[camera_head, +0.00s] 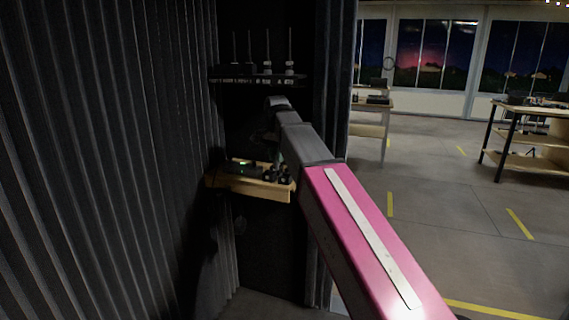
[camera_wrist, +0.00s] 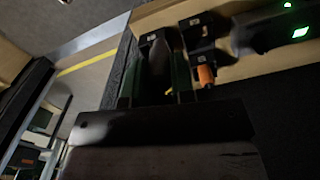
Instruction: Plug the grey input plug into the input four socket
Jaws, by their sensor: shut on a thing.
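My gripper (camera_wrist: 155,88) shows at the middle of the wrist view, its two dark greenish fingers shut on a dark grey plug-like body (camera_wrist: 157,62). The far end of that body lies close to a black block with a small pale label (camera_wrist: 152,38); whether it touches or enters a socket I cannot tell. A second black block with a pale label (camera_wrist: 194,21) stands to the right, with an orange plug (camera_wrist: 206,76) at its near side. The socket numbers are unreadable. In the head view my gripper is dark and mostly hidden beside the shelf.
A wooden shelf (camera_head: 252,186) carries the blocks and a dark device with a green light (camera_head: 243,166). A rack with upright rods (camera_head: 258,78) is above it. A ribbed dark wall (camera_head: 110,160) stands left. Open floor (camera_head: 450,210) and a workbench (camera_head: 535,108) are right.

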